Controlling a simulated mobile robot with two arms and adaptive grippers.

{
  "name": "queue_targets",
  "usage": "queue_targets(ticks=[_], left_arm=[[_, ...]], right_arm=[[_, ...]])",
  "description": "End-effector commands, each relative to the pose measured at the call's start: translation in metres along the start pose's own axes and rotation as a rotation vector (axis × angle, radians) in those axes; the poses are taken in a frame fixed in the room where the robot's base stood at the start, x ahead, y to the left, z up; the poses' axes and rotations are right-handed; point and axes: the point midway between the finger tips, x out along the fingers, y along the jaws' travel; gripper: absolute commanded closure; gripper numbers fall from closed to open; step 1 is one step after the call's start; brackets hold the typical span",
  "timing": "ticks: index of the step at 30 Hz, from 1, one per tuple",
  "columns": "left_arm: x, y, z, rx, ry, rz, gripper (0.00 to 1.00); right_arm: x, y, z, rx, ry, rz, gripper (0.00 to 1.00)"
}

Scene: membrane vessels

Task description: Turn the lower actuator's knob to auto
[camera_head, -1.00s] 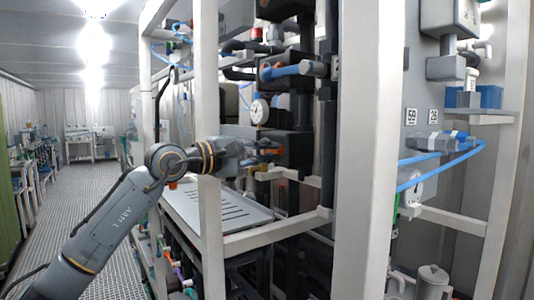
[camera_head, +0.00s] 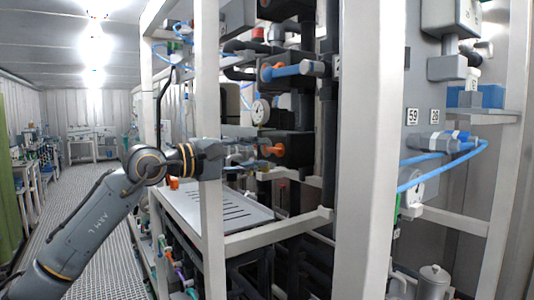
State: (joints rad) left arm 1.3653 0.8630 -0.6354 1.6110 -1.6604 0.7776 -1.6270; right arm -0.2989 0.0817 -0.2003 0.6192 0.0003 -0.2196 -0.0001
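The lower actuator (camera_head: 297,148) is a dark box on the pipework, right of a white frame post. Its orange knob (camera_head: 275,150) shows on the left face; I cannot read its setting. My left gripper (camera_head: 256,151) reaches past the post from the left, its tip just left of the knob. A small gap seems to lie between them. The post hides part of the gripper, and its fingers are too small to tell open from shut. The upper actuator (camera_head: 292,70), with a blue handle, sits above. My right gripper is not in view.
White frame posts (camera_head: 210,130) and (camera_head: 367,150) stand close to my arm. A round gauge (camera_head: 261,111) sits just above the gripper. The grated aisle (camera_head: 110,235) at left is clear.

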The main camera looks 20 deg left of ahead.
Motion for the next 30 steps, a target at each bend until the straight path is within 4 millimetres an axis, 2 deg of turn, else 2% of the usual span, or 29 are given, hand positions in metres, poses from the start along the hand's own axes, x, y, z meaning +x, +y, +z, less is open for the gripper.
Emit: queue_targets(ticks=[1, 6, 12, 17, 30], left_arm=[[-0.013, 0.0, -0.002, 0.001, 0.005, 0.0, 0.66], [-0.049, -0.001, -0.002, 0.001, 0.004, -0.003, 0.66], [-0.074, -0.001, -0.001, 0.001, 0.001, -0.003, 0.66], [-0.081, -0.001, 0.0, 0.001, 0.0, -0.002, 0.66], [-0.081, -0.001, 0.0, -0.001, -0.001, -0.001, 0.66]], right_arm=[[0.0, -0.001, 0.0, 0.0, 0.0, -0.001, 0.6], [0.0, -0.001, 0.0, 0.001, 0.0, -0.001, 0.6], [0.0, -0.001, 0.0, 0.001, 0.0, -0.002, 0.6], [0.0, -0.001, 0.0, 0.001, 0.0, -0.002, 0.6], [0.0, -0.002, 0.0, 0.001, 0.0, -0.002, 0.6]])
